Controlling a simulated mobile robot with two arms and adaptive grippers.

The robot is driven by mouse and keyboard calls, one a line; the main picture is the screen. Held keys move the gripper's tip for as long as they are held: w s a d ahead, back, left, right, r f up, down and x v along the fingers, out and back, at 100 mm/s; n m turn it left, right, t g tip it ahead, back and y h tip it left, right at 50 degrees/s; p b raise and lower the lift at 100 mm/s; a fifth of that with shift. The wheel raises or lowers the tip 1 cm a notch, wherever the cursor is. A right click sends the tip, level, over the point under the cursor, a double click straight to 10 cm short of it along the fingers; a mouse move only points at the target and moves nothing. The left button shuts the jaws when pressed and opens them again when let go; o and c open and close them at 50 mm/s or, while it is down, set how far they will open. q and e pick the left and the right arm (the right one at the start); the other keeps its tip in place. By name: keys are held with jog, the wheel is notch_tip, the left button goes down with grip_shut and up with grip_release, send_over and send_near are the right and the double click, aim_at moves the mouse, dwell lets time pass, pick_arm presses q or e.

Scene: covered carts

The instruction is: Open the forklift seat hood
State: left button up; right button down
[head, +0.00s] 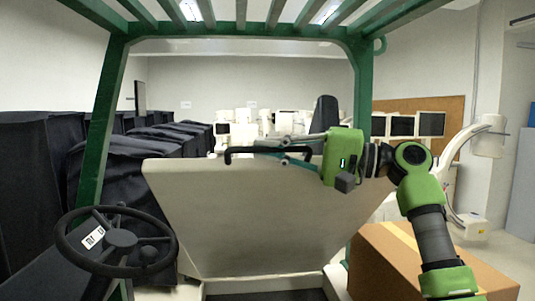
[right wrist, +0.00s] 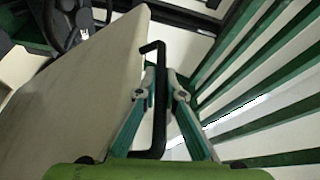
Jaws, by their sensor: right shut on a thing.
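The seat hood (head: 265,215) is a large beige panel in the middle of the head view. It stands steeply tilted, its wide edge up and its narrower edge low, above a dark gap. A black bar handle (head: 238,150) shows along its top edge. My right gripper (head: 265,147) reaches in from the right and is shut on this handle. In the right wrist view, the handle (right wrist: 158,50) runs between the two fingers (right wrist: 161,80), with the hood (right wrist: 95,85) on the left. My left gripper is not in view.
A black steering wheel (head: 118,240) stands at the lower left. Green frame posts (head: 100,125) and roof bars (head: 250,14) surround the seat area. A cardboard box (head: 395,262) is at the lower right. Dark covered carts (head: 115,165) stand on the left.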

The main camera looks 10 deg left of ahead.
jog(key=c, duration=2.1)
grip_release()
jog(key=shift+c, duration=0.2)
jog(key=shift+s+d, duration=0.1)
jog(key=s+d, duration=0.1)
jog(key=d, duration=1.1)
jog(key=shift+s+f, duration=0.15)
jog(key=shift+f, duration=0.3)
